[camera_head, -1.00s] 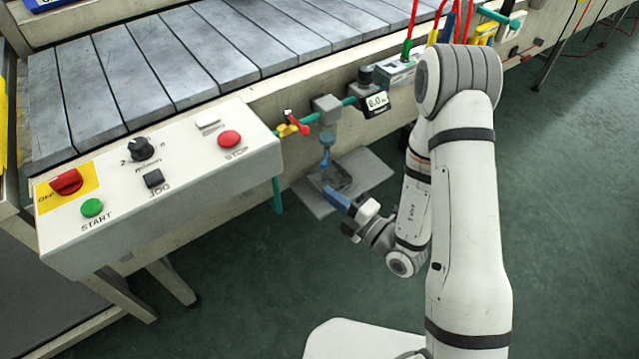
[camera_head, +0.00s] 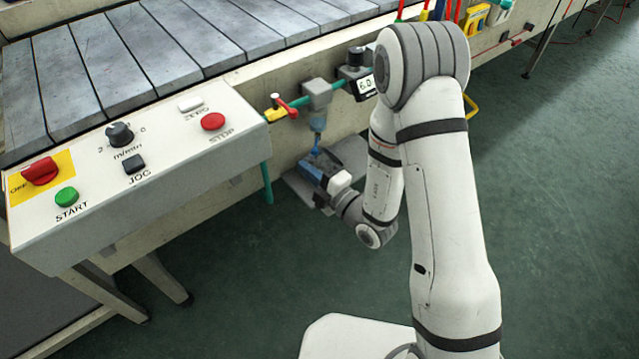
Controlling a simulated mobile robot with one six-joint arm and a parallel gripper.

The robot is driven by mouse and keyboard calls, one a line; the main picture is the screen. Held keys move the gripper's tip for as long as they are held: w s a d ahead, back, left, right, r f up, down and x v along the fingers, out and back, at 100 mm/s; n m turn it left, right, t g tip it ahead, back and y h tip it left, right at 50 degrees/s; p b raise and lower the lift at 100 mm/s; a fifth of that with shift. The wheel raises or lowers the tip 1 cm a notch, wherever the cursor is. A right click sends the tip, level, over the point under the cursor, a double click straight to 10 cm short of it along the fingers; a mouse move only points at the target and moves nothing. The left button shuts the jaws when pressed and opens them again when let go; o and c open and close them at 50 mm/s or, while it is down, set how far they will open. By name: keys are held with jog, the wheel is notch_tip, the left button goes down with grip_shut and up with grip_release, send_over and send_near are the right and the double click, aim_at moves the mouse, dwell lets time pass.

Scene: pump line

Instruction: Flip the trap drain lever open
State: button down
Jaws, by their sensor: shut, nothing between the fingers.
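The trap is a grey block (camera_head: 317,93) with a translucent blue bowl (camera_head: 318,122) hanging under it, on the teal pipe along the bench side. A small blue drain lever (camera_head: 315,144) hangs below the bowl. Its exact angle is too small to tell. My gripper (camera_head: 306,168) is shut and empty, with its blue fingers pointing up and left just below the lever. The fingertips are very close to the lever; I cannot tell whether they touch it.
A red and yellow valve handle (camera_head: 282,109) sits left of the trap, and a gauge reading 6.0 (camera_head: 366,85) sits to its right. A control box (camera_head: 130,185) juts out at the left. A grey plate (camera_head: 348,152) lies on the floor below.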

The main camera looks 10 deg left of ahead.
aim_at(316, 144)
jog(key=w+b, duration=0.1)
jog(key=w, duration=0.1)
jog(key=w+b, duration=0.1)
jog(key=w, duration=0.1)
jog(key=shift+w+d+f, duration=0.1)
jog(key=shift+w+f, duration=0.05)
jog(key=shift+f, duration=0.05)
dwell(0.5)
